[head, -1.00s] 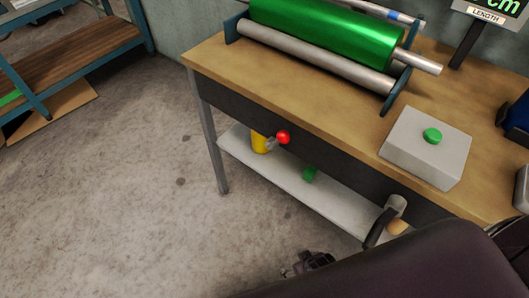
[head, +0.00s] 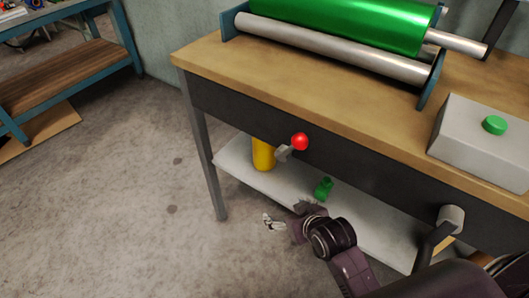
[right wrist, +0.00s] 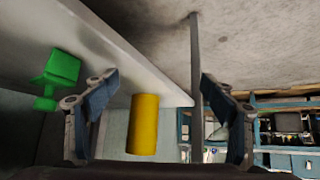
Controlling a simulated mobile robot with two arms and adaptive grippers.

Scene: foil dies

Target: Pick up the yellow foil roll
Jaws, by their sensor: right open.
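The yellow foil roll (head: 263,154) stands upright on the lower shelf of the workbench, near its left end, its top partly behind the bench front. In the right wrist view the yellow roll (right wrist: 143,125) shows between the two fingers, some way beyond them. My right gripper (head: 286,214) is open and empty, in front of the shelf's front edge, nearer to me than the roll and apart from it. Its spread fingers also show in the right wrist view (right wrist: 159,82). My left gripper is not in view.
A green object (head: 323,188) sits on the shelf (head: 232,161) right of the roll; it also shows in the right wrist view (right wrist: 60,75). A red knob (head: 299,141) juts from the bench front close to the roll. The floor left of the bench is clear.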

